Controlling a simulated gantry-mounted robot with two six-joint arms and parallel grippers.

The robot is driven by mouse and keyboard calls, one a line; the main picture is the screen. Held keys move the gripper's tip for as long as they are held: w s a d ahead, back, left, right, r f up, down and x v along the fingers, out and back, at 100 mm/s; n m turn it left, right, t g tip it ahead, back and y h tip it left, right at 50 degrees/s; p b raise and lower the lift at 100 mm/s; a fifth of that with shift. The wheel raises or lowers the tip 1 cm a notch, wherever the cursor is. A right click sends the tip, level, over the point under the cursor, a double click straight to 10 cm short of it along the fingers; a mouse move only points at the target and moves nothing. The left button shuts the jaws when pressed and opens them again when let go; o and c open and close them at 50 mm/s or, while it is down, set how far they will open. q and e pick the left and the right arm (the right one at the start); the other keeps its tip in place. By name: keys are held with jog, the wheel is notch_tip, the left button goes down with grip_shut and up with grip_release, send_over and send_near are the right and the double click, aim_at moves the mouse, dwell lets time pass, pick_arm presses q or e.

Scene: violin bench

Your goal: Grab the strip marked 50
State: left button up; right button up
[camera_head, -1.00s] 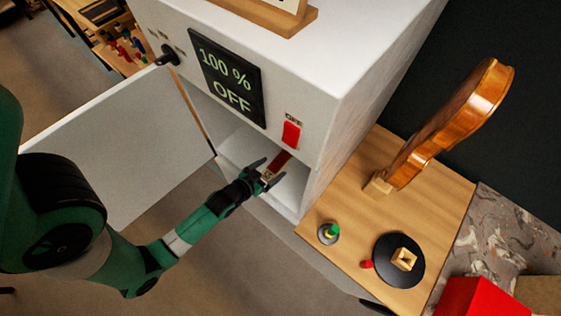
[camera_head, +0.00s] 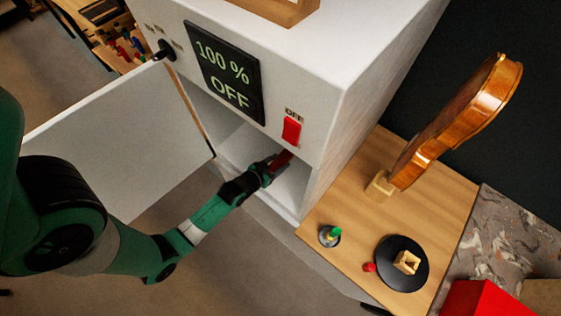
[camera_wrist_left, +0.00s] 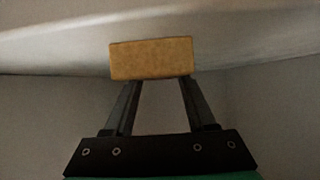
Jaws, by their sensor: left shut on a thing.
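My left gripper (camera_head: 272,167) reaches into the cabinet opening and is shut on the strip's near end. In the left wrist view, a tan wood-coloured end of the held piece (camera_wrist_left: 151,58) spans the tips of my left gripper (camera_wrist_left: 160,82). I cannot read a number on it, and its far part is hidden. My right gripper is not in view.
The white cabinet (camera_head: 330,110) has a display (camera_head: 225,75) reading "100 % OFF" and a red switch (camera_head: 291,131). Its open door (camera_head: 120,135) stands left of my arm. A wooden bench (camera_head: 340,205) at right holds a violin body (camera_head: 460,110), a black disc (camera_head: 388,280) and small parts.

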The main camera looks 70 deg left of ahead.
aim_at(276, 164)
pick_arm(q)
grip_shut()
jog(key=shift+r+p, duration=0.35)
jog(key=shift+r, duration=0.3)
jog(key=r, duration=0.1)
jog(key=r+p, duration=0.1)
jog(key=r, duration=0.1)
jog(key=shift+s+p, duration=0.3)
jog(key=s+r+p, duration=0.2)
jog(key=s+r, duration=0.6)
jog(key=s, duration=0.5)
jog(key=shift+s+a+r, duration=0.2)
jog(key=shift+a+r, duration=0.2)
